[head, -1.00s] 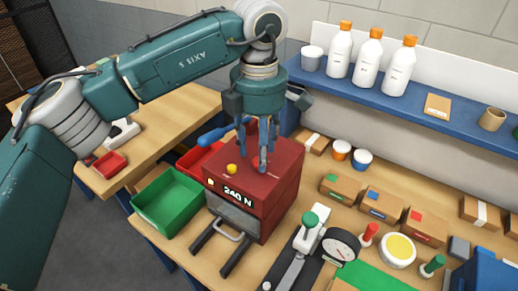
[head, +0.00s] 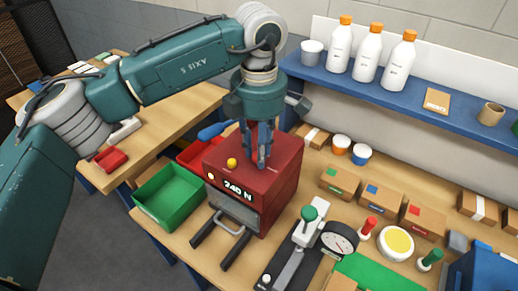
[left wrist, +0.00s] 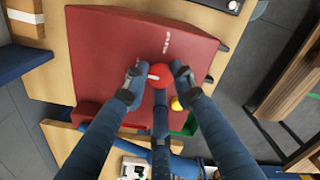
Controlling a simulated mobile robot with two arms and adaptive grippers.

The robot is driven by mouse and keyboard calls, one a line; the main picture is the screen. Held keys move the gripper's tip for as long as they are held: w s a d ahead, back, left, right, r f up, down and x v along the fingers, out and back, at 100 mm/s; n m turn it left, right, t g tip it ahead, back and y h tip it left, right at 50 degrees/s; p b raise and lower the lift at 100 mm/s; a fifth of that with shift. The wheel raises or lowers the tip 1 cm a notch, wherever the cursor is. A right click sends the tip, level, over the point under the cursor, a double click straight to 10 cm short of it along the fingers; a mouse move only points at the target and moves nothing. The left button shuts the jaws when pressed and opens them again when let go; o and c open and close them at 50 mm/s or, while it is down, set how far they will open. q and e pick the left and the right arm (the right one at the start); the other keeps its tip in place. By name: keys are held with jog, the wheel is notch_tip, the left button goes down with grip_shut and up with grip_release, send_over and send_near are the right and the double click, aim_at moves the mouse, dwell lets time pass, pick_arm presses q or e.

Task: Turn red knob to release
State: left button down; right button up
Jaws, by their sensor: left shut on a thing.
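The red machine (head: 275,187) stands on the wooden bench and its display reads 240 N. The red knob (left wrist: 159,76) is on its top face, with a pale mark on its left side in the left wrist view. My left gripper (head: 258,158) points down over the top of the machine. In the head view the fingers mostly hide the knob. A small yellow button (head: 232,162) sits beside the fingers. My right gripper is not in view.
A green bin (head: 168,196) and a red bin (head: 190,150) stand left of the machine. A lever press with a dial gauge (head: 339,238) stands at its right. Small boxes (head: 341,181) line the bench behind. A blue shelf (head: 400,92) holds white bottles.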

pick_arm(q)
jog(key=shift+m+b, duration=0.3)
jog(key=shift+b, duration=0.1)
jog(key=shift+w+f+m+b, duration=0.1)
jog(key=shift+m+b, duration=0.75)
jog(key=shift+m, duration=0.25)
jog(key=m+b, duration=0.1)
jog(key=m, duration=0.1)
jog(key=shift+m, duration=0.4)
jog(key=m+b, duration=0.1)
jog(key=m, duration=0.1)
jog(key=shift+m, duration=0.3)
jog(key=m, duration=0.4)
jog(key=shift+r+m+b, duration=0.25)
jog(key=shift+m+b, duration=0.05)
jog(key=shift+b, duration=0.05)
jog(key=m, duration=0.4)
jog(key=shift+m, duration=0.4)
